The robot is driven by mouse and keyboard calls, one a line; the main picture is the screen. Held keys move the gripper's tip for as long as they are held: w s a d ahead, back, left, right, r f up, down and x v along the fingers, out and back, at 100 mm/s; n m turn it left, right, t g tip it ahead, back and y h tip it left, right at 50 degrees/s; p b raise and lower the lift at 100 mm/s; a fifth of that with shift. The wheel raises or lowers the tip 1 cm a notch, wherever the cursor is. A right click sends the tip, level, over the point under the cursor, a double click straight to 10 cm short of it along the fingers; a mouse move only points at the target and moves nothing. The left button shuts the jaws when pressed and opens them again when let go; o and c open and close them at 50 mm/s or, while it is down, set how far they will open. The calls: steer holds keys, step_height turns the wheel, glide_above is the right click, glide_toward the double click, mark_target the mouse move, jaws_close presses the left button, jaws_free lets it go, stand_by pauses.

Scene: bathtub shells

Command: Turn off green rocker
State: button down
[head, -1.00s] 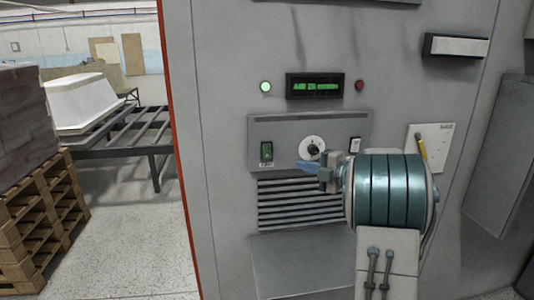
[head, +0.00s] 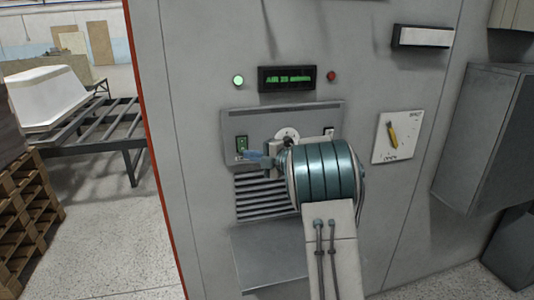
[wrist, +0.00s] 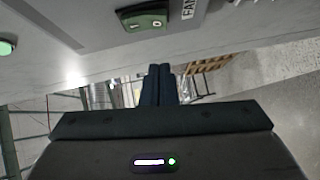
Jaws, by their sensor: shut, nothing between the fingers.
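The green rocker (head: 241,143) is at the left of the grey control panel. In the wrist view the green rocker (wrist: 143,20) is at the top, marked 1 and 0, beside a FAN label (wrist: 188,8). I cannot tell which side is pressed in. My gripper (head: 248,155) is shut and empty, its bluish fingertips just below and right of the rocker in the head view. In the wrist view my gripper (wrist: 156,72) has its dark fingers together, with a visible gap below the rocker in the picture. Contact is not seen.
A dial (head: 287,135), partly behind my arm, and a white switch (head: 328,131) share the panel. Above are a green lamp (head: 238,80), a display (head: 288,78) and a red lamp (head: 331,76). A louvred vent (head: 262,205) and a jutting grey shelf (head: 270,258) are below.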

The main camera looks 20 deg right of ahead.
mark_target(242, 145)
steer(key=w, duration=0.1)
steer(key=w+p, duration=0.1)
steer(key=w, duration=0.2)
steer(key=shift+w+a+f, duration=0.15)
steer(key=shift+w+f, duration=0.05)
steer(key=shift+f, duration=0.1)
steer(key=shift+f, duration=0.1)
